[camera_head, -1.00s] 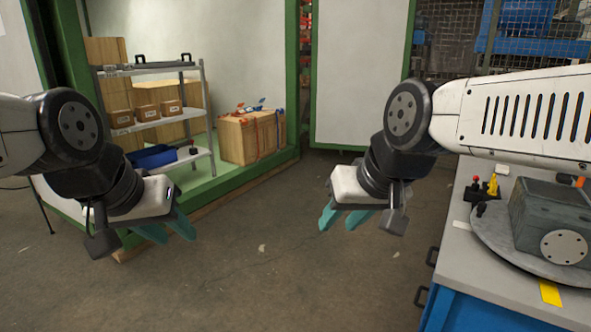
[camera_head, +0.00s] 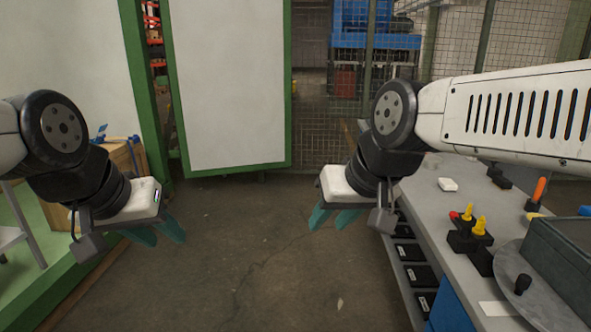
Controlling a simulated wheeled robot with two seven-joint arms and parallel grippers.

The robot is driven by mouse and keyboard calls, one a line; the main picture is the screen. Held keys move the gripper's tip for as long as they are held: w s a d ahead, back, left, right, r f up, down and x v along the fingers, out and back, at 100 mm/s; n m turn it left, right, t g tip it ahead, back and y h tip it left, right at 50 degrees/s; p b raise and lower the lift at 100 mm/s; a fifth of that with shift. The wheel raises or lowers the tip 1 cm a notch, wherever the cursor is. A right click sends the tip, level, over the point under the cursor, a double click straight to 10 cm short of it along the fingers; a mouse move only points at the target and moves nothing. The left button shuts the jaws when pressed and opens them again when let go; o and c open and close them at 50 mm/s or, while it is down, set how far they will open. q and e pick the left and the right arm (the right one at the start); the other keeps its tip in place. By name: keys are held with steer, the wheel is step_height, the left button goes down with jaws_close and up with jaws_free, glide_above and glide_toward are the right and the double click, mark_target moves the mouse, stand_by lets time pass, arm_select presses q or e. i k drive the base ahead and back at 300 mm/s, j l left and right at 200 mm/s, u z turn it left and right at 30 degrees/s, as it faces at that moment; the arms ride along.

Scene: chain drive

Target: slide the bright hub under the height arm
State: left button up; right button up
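My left gripper (camera_head: 166,240) hangs over the open floor at the left, its teal fingers apart with nothing between them. My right gripper (camera_head: 326,228) hangs left of the grey workbench (camera_head: 418,190), also with its teal fingers apart and empty. I cannot pick out the bright hub or the height arm for certain. On the bench at the right, a dark grey box (camera_head: 560,262) stands by a round grey plate (camera_head: 522,290) with a black knob, partly cut off by the picture edge.
A black fixture with yellow knobs (camera_head: 468,238), an orange-handled item (camera_head: 538,192) and a white block (camera_head: 447,184) stand on the bench. Black drawers (camera_head: 412,250) line its side. A green-framed white panel (camera_head: 228,85) stands ahead. Floor between the grippers is clear.

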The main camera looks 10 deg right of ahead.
mark_target(431, 161)
steer(key=i+l+z, duration=0.2)
steer(key=i+z, duration=0.25)
steer(key=i+l+z, duration=0.1)
steer(key=i+z, duration=0.15)
steer(key=z, duration=0.2)
steer(key=i+z, duration=0.55)
steer(key=i+j+z, duration=0.1)
steer(key=z, duration=0.25)
steer(key=i+j+z, duration=0.1)
steer(key=z, duration=0.3)
steer(key=i+j+z, duration=0.15)
steer(key=j, duration=0.2)
steer(key=i+j+z, duration=0.1)
steer(key=i+j, duration=0.15)
steer(key=i+j+z, duration=0.15)
steer(key=j, duration=0.3)
steer(key=i+j+z, duration=0.15)
steer(key=j, duration=0.25)
steer(key=i+j, duration=0.15)
steer(key=j, duration=0.2)
steer(key=i+j, duration=0.1)
steer(key=j, duration=0.25)
steer(key=i+j, duration=0.15)
steer(key=j, duration=0.2)
steer(key=i+j, duration=0.1)
steer(key=j, duration=0.25)
